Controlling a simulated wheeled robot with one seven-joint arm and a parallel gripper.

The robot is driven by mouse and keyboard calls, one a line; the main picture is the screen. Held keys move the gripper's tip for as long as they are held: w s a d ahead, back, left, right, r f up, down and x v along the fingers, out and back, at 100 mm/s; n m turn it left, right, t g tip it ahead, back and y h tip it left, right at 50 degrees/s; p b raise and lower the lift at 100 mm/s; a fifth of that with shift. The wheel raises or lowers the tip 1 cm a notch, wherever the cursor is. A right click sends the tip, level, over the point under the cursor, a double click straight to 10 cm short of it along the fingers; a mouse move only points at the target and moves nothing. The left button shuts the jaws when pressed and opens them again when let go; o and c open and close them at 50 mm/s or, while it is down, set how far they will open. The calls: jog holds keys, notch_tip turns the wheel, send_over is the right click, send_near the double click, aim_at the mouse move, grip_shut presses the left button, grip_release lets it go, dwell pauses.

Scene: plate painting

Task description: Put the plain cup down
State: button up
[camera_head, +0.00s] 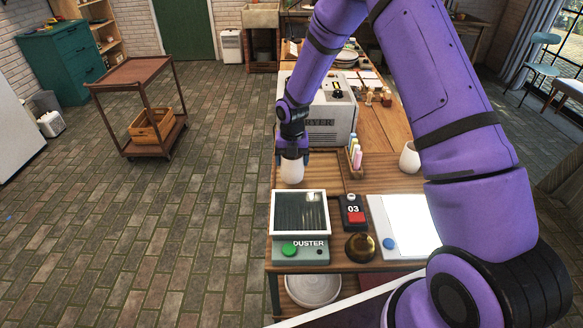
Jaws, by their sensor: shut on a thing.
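My gripper (292,150) points down over the left side of the wooden workbench (379,180) and is shut on a plain white cup (291,171). The cup is upright, just behind the duster machine. I cannot tell whether its base touches the bench top. The fingertips partly hide the cup's upper part. A second whitish cup (410,157) stands on the bench to the right, partly beside my arm.
The duster (300,250) with a green button stands at the bench's front left. Beside it are a device marked 03 (353,212), a dark golden bowl (360,247) and a white panel (405,222). A grey machine (331,115) stands behind the held cup, near small bottles (356,157).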

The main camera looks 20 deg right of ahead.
jog(key=shift+a+f, duration=0.15)
jog(key=shift+f, duration=1.55)
jog(key=shift+f, duration=0.15)
jog(key=o, duration=1)
jog(key=shift+c, duration=0.2)
